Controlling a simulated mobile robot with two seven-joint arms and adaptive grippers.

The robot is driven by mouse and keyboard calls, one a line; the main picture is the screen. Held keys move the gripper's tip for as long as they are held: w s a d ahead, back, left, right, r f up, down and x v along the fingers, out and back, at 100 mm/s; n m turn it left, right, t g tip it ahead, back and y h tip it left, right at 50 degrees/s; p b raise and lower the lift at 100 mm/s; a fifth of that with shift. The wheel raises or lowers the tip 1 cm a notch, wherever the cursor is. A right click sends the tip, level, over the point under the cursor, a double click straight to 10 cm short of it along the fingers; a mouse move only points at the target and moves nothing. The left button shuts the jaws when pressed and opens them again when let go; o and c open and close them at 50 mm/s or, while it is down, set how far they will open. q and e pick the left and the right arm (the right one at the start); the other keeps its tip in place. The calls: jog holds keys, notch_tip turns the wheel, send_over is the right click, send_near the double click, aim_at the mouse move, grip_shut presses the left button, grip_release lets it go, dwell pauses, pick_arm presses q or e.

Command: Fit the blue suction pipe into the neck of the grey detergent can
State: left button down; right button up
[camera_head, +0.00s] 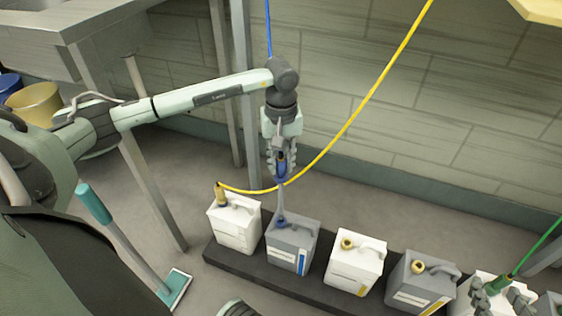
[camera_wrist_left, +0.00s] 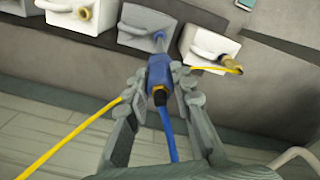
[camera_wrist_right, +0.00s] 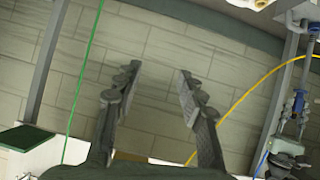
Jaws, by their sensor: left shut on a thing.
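My left gripper (camera_head: 281,172) is shut on the blue suction pipe (camera_wrist_left: 159,74), above the grey detergent can (camera_head: 289,250) with the blue label. The pipe's pale lower tube (camera_head: 281,200) runs down, close to upright, to the can's top. Its lower end meets a blue part at the neck (camera_head: 281,221). I cannot tell how deep it sits. In the left wrist view the grey can (camera_wrist_left: 140,34) lies beyond the pipe's end. My right gripper (camera_wrist_right: 155,82) is open and empty; in the head view it shows at the lower right, near the white can with the green pipe.
The cans stand in a row on a dark plinth (camera_head: 235,262). A white can (camera_head: 236,232) with a yellow-hosed pipe stands left of the grey can. A white can (camera_head: 352,270) and another grey can (camera_head: 410,292) stand right. The yellow hose (camera_head: 352,115) passes close to my left gripper.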

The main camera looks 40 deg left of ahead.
jog(key=shift+t+y, duration=0.5)
jog(key=shift+t, duration=0.3)
jog(key=shift+w+a+r, duration=0.3)
jog(key=shift+a+r, duration=0.25)
jog(key=shift+r, duration=0.3)
jog(key=shift+w+a+r, duration=0.3)
jog(key=shift+a+r, duration=0.2)
jog(key=shift+r, duration=0.3)
pick_arm(q)
jog(key=shift+f+b, duration=0.3)
jog(key=shift+f, duration=0.05)
pick_arm(e)
jog(key=shift+w+a+r+t+y, duration=0.2)
jog(key=shift+a+r+t, duration=0.15)
jog(key=shift+r, duration=0.2)
jog(key=shift+w+a+r+t+y, duration=0.1)
jog(key=shift+a+r+t+y, duration=0.15)
jog(key=shift+a+r, duration=0.25)
jog(key=shift+r, duration=0.3)
pick_arm(q)
jog(key=shift+f, duration=0.15)
pick_arm(e)
jog(key=shift+w+a+r, duration=0.1)
jog(key=shift+a+r, duration=0.15)
jog(key=shift+r, duration=0.05)
